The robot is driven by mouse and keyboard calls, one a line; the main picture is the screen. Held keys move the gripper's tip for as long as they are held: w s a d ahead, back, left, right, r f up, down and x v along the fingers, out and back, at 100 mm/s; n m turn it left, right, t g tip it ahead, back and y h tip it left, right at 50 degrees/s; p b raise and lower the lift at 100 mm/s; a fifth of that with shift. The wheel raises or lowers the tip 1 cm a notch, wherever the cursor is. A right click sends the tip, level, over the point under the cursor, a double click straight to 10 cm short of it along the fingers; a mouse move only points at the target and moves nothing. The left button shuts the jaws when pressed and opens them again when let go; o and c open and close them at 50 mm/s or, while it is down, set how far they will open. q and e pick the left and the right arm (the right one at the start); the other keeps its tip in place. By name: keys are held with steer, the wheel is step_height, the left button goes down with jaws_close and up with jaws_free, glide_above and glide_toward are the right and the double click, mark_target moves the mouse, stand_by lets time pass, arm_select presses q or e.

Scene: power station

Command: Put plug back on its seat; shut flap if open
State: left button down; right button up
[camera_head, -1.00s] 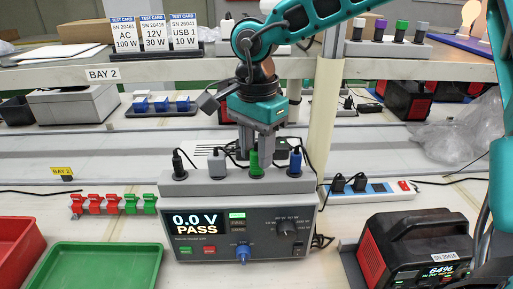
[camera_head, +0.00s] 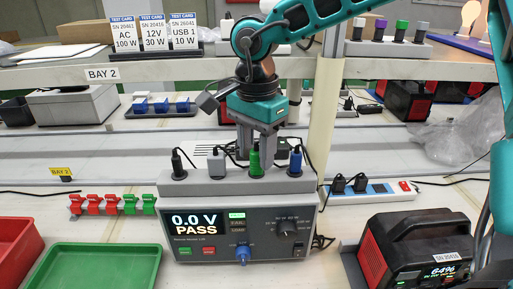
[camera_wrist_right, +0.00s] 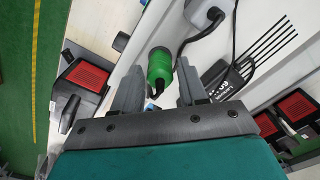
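The green plug (camera_head: 254,162) stands upright in the top of the grey tester (camera_head: 190,187), in the row with black, grey and blue plugs. My right gripper (camera_head: 257,146) is above it, fingers pointing down and spread apart. In the right wrist view the green plug (camera_wrist_right: 160,68) shows between the two open fingers (camera_wrist_right: 158,82), with gaps on both sides. The tester's display reads 0.0 V PASS. A black and red power station (camera_head: 410,250) stands at the lower right; I cannot make out a flap on it. My left gripper is not in view.
Red and green clips (camera_head: 112,204) stand left of the tester, behind a green tray (camera_head: 95,268) and a red tray (camera_head: 15,245). A power strip (camera_head: 370,192) with black plugs lies to the right. The shelf (camera_head: 400,70) crosses behind my right arm.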

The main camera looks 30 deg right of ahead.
steer(key=o, duration=0.4)
steer(key=shift+r, duration=0.1)
step_height(320, 180, up, 13)
steer(key=shift+p, duration=0.45)
steer(key=shift+s+f, duration=0.1)
steer(key=shift+f, duration=0.1)
